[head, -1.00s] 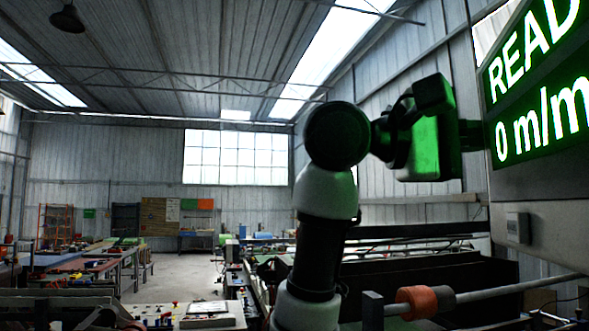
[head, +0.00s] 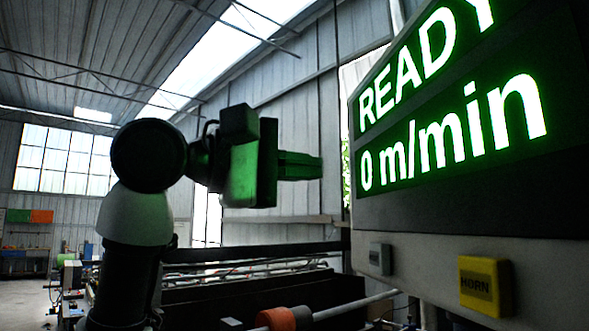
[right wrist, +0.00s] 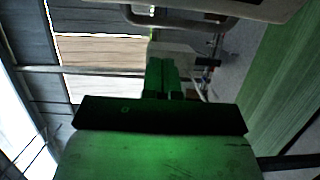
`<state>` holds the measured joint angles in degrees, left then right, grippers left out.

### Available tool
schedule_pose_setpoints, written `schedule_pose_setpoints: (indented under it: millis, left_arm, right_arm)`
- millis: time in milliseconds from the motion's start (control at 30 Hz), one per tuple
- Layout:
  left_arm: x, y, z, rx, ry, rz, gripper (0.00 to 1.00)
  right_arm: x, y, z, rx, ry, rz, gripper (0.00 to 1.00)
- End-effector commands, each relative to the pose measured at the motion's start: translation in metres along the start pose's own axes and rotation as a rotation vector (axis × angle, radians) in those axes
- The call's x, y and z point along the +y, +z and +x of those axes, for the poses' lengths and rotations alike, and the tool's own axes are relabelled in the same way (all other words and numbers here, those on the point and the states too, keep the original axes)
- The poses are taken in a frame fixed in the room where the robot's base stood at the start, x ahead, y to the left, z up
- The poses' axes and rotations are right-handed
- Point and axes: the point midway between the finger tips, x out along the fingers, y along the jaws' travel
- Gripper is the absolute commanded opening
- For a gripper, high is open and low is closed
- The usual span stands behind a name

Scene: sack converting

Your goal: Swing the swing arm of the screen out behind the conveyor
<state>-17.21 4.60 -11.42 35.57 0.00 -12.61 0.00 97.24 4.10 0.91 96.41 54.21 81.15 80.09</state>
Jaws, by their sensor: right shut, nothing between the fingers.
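The screen (head: 455,245) fills the right of the head view. It is a grey housing with a green lit display reading READY and 0 m/min. My right gripper (head: 318,166) is shut and empty, its fingers pointing right, just left of the screen's left edge in the picture. I cannot tell their distance in depth. In the right wrist view its shut fingers (right wrist: 161,76) point at a pale background. A bent grey tube (right wrist: 180,19) runs along the top there; I cannot tell whether it belongs to the swing arm. My left gripper is not in view.
A yellow HORN button (head: 485,286) and a small grey box (head: 380,259) sit on the screen's lower housing. Below are dark machine beams (head: 250,292) and a roller shaft with an orange collar (head: 285,319). Open floor shows at far left.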

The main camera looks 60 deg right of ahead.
Motion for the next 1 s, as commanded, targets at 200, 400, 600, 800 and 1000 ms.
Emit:
schedule_pose_setpoints:
  millis: [200,400,600,800,1000]
  left_arm:
    - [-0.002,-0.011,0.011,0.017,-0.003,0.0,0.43]
    - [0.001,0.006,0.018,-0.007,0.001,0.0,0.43]
    - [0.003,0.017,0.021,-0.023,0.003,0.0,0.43]
    - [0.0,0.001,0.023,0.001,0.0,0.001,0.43]
    - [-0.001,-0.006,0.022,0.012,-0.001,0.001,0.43]
  right_arm:
    - [-0.002,0.001,-0.031,0.003,0.004,-0.002,0.0]
    - [-0.002,0.002,-0.065,0.004,0.004,-0.002,0.0]
    - [-0.001,0.002,-0.09,0.002,0.003,-0.002,0.0]
    - [-0.001,0.003,-0.097,0.0,0.001,-0.001,0.0]
    - [-0.001,0.003,-0.096,0.0,0.001,-0.001,0.0]
